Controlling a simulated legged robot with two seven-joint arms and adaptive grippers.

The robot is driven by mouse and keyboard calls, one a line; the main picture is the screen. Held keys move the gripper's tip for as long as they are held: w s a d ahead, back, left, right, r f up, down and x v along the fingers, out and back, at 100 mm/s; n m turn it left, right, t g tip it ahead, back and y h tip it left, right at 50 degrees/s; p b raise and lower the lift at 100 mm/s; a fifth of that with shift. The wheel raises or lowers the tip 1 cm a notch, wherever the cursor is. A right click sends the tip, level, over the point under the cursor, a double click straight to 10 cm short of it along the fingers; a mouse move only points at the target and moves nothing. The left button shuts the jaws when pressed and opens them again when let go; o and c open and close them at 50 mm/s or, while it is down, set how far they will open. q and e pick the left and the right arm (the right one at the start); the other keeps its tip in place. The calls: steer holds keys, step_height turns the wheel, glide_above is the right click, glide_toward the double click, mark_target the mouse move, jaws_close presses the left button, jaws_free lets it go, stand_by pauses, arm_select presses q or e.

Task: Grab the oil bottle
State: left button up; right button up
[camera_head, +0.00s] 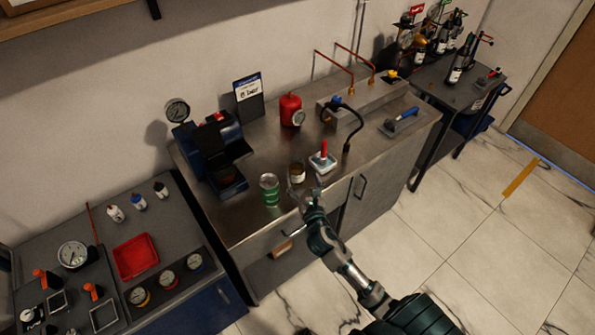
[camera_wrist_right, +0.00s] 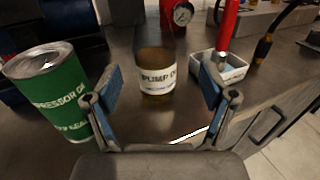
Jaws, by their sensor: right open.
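The oil bottle (camera_wrist_right: 155,70) is a brown bottle with a white label reading "PUMP O...". It stands upright on the steel counter, and in the head view it (camera_head: 297,173) is near the counter's front edge. My right gripper (camera_wrist_right: 160,105) is open, with its two blue-padded fingers on either side of the bottle's line in the wrist view. The bottle is ahead of the fingertips, and I see no contact. In the head view the right gripper (camera_head: 308,196) is just in front of the bottle. My left gripper is not in view.
A green can (camera_wrist_right: 50,90) stands close left of the bottle. A small white tray (camera_wrist_right: 218,68) with a red-handled tool is close right. A red canister with a gauge (camera_head: 291,110) stands behind. A blue-black gauge press (camera_head: 212,150) is at the counter's left.

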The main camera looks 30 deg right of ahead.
mark_target(298, 174)
steer(key=shift+w+d, duration=0.2)
steer(key=shift+w, duration=0.25)
steer(key=w, duration=0.3)
steer(key=w+b, duration=0.1)
steer(key=shift+w+d+f, duration=0.15)
steer(key=shift+w+f, duration=0.15)
steer(key=shift+w, duration=0.1)
steer(key=shift+w+d, duration=0.2)
steer(key=shift+w, duration=0.05)
steer(key=shift+d, duration=0.15)
steer(key=shift+s+d, duration=0.1)
steer(key=shift+c, duration=1)
steer(key=shift+f, duration=0.1)
steer(key=c, duration=1.2)
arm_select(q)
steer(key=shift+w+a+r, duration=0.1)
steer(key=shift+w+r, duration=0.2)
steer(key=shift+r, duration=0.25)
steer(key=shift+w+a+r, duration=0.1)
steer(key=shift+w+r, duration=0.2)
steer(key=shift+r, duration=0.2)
arm_select(e)
steer(key=shift+o, duration=0.2)
steer(key=shift+a, duration=0.2)
